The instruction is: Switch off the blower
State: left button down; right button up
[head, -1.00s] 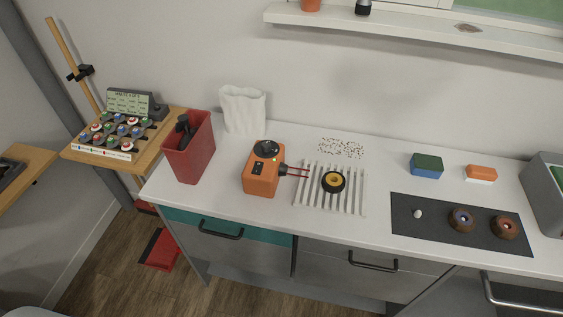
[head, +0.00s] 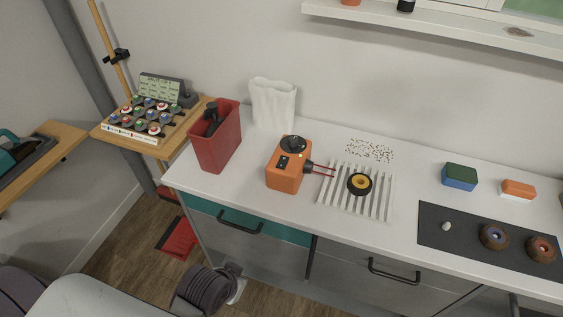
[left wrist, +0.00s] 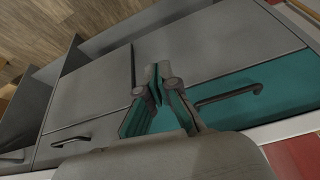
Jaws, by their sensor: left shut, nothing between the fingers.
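The blower (head: 287,172) appears to be the orange box with a round black dial on top, standing on the white counter. A small green light shows on its top beside a dark switch panel (head: 283,162). Two thin red prongs reach from its right side toward a slatted white rack. My left gripper (left wrist: 158,72) is in the left wrist view, shut and empty, in front of the grey and teal drawer fronts. The blower is not in that view. In the head view only part of my arm shows at the bottom left. My right gripper is in neither view.
A red bin (head: 215,140) stands left of the blower, with a white vase (head: 273,105) behind. The rack (head: 330,203) holds a black and yellow wheel (head: 359,184). The teal drawer (head: 285,230) has a protruding handle (head: 240,224). Counter space before the blower is narrow.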

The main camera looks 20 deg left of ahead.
pick_arm(q)
jog(key=w+d+r+t, duration=0.1)
jog(key=w+r+t, duration=0.5)
jog(key=r, duration=0.5)
jog(key=w+d+r+n+t, duration=0.1)
jog(key=w+r+t, duration=0.4)
jog(key=w+r, duration=0.4)
notch_tip(320, 180, up, 3)
jog(key=shift+w+r+t, duration=0.1)
jog(key=shift+w+t, duration=0.2)
jog(key=shift+t, duration=0.1)
jog(key=p, duration=0.2)
send_over(281, 166)
jog(key=shift+s+f, duration=0.3)
jog(key=shift+f, duration=0.3)
jog(key=f, duration=0.2)
jog(key=shift+w+f, duration=0.3)
jog(key=shift+f, duration=0.85)
